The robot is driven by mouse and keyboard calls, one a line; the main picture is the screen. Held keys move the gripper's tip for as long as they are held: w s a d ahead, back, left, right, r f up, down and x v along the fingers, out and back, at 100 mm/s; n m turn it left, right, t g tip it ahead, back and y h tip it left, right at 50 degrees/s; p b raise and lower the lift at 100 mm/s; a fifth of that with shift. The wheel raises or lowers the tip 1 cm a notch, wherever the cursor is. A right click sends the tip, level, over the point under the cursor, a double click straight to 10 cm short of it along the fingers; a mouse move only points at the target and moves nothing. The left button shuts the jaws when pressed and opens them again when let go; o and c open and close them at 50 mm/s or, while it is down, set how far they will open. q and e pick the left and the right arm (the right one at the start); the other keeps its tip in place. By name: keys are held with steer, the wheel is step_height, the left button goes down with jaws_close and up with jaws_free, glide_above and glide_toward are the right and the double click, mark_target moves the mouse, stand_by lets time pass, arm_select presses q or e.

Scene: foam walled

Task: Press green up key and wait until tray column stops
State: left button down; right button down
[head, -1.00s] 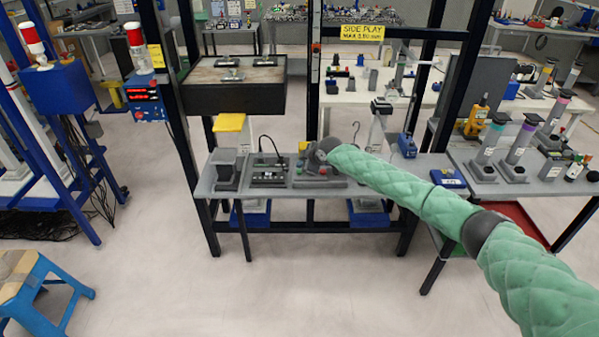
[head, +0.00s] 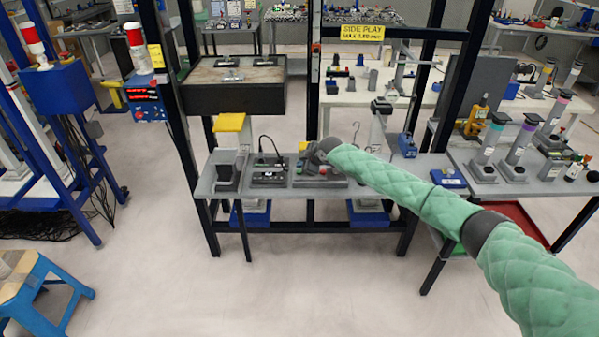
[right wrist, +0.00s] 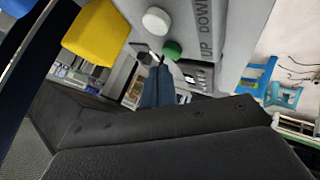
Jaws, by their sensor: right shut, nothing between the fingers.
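The green key (right wrist: 172,49) sits on a grey panel (right wrist: 221,20) marked UP and DOWN in the right wrist view. A white key (right wrist: 156,20) is beside it. My right gripper (right wrist: 159,63) is shut and empty, with its fingertips close to the green key; I cannot tell if they touch it. In the head view my right gripper (head: 310,160) is at the bench, partly hidden by its own wrist, and the keys cannot be made out there. The dark tray (head: 235,97) stands raised at the left of the frame, with metal parts on it. My left gripper is out of view.
A grey bench (head: 215,186) carries a black device (head: 268,177) left of my gripper. Dark frame posts (head: 312,80) stand close to the arm. A blue box with a red display (head: 147,100) is at left. A blue stool (head: 40,290) is at lower left; the front floor is clear.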

steer(key=shift+f, duration=0.1)
steer(key=shift+f+b, duration=0.3)
steer(key=shift+b, duration=0.05)
stand_by(0.4)
